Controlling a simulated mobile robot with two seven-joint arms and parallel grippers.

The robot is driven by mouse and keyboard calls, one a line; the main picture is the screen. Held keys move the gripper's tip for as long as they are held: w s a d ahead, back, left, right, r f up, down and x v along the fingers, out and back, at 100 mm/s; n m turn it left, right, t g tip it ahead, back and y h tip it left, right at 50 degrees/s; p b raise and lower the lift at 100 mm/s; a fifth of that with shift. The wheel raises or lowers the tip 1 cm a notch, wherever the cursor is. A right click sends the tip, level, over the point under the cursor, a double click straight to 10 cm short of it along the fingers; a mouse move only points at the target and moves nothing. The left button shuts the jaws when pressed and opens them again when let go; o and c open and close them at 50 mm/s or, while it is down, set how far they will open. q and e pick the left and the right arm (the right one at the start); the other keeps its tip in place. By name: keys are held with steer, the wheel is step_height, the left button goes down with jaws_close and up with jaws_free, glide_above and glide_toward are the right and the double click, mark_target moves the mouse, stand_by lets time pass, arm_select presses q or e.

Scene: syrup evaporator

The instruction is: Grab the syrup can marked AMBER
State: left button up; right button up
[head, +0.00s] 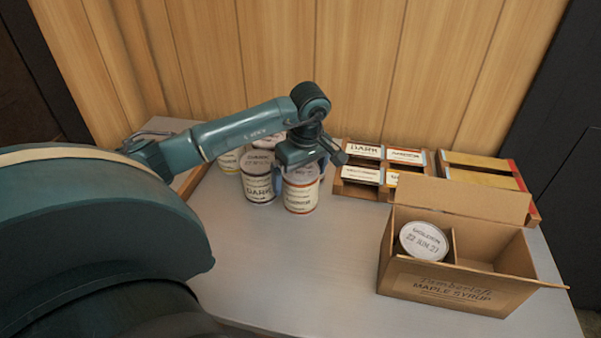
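A white can with a red-orange band, its small label appearing to read AMBER (301,198), stands upright on the grey table at the front right of a group of cans. My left gripper (303,173) comes down over its top, one finger on each side of it. The fingers lie very close to the can's sides, but I cannot tell whether they press on it. The gripper hides part of the lid. A can marked DARK (258,188) stands just to its left. My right gripper is not in view.
More cans stand behind, including a yellowish one (229,161). A wooden rack of label cards (355,190) is at the back, beside a second wooden holder (487,161). An open maple syrup carton (440,287) at right holds a GOLDEN can (422,241). The front middle of the table (300,270) is clear.

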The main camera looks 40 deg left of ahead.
arm_select(q)
steer(key=shift+r, duration=0.1)
steer(key=c, duration=1.6)
